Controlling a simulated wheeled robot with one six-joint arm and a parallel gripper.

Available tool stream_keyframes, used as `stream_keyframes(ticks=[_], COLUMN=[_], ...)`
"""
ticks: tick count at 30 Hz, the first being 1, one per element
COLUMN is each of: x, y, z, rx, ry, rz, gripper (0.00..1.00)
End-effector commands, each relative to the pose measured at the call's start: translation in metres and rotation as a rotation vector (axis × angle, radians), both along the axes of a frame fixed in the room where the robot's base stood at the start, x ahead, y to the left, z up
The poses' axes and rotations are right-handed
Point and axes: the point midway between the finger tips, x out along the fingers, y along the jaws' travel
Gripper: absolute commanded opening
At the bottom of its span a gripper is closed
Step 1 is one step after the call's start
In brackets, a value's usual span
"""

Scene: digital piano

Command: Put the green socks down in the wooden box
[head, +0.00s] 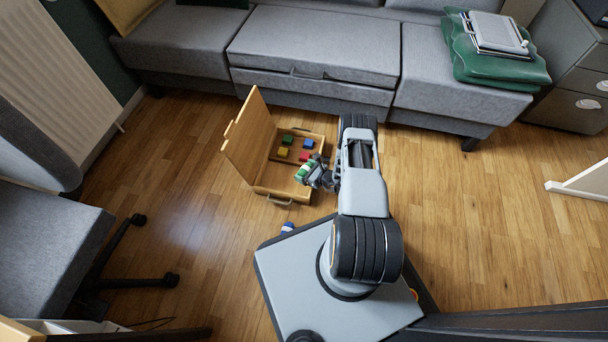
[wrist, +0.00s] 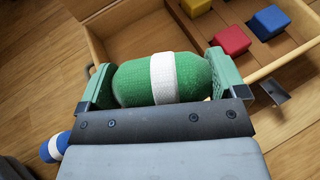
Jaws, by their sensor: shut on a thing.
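The green socks (wrist: 140,84), a rolled bundle with a white band, are held between the two fingers of my gripper (wrist: 165,82). In the head view the socks (head: 304,171) are above the front right part of the open wooden box (head: 268,190). My gripper (head: 316,174) is shut on them. The box stands on the floor with its lid raised at the left. In the wrist view the box (wrist: 112,22) lies beyond and beneath the socks. The height of the socks above the box floor is hard to tell.
Inside the box are a blue block (wrist: 270,20), a red block (wrist: 232,40), a yellow block (head: 283,152) and a green block (head: 287,139). A blue and white bundle (head: 287,228) lies on the floor by my base.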

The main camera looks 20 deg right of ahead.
Motion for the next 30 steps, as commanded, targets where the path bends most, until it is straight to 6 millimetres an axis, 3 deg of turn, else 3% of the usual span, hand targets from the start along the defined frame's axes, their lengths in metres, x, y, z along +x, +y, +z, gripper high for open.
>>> stream_keyframes(ticks=[10, 30], x=[0.003, 0.003], y=[-0.003, -0.002], z=[-0.040, -0.049], rx=[0.001, 0.000], ry=[0.001, 0.000], rz=[-0.003, -0.001], gripper=[0.67, 0.67])
